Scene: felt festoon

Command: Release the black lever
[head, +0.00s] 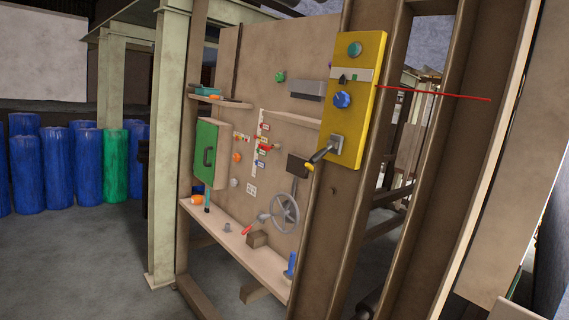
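The black lever (320,155) sticks out to the lower left from a grey square mount (336,143) low on the yellow panel (365,128). Its handle is black with a yellow part near the end, and it tilts downward. The panel is fixed to a brown upright post. Above the lever on the panel are a blue knob (342,100), a small label plate with a black pointer (343,75) and a teal button (355,49). My gripper does not show in this view, and nothing is seen touching the lever.
Left of the post, a wooden board holds a green door (206,150), a grey handwheel (286,211) and a shelf (236,243) with small items. A thin red line (440,94) runs right from the panel. Blue barrels (60,165) stand far left. Grey floor lies open at the left front.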

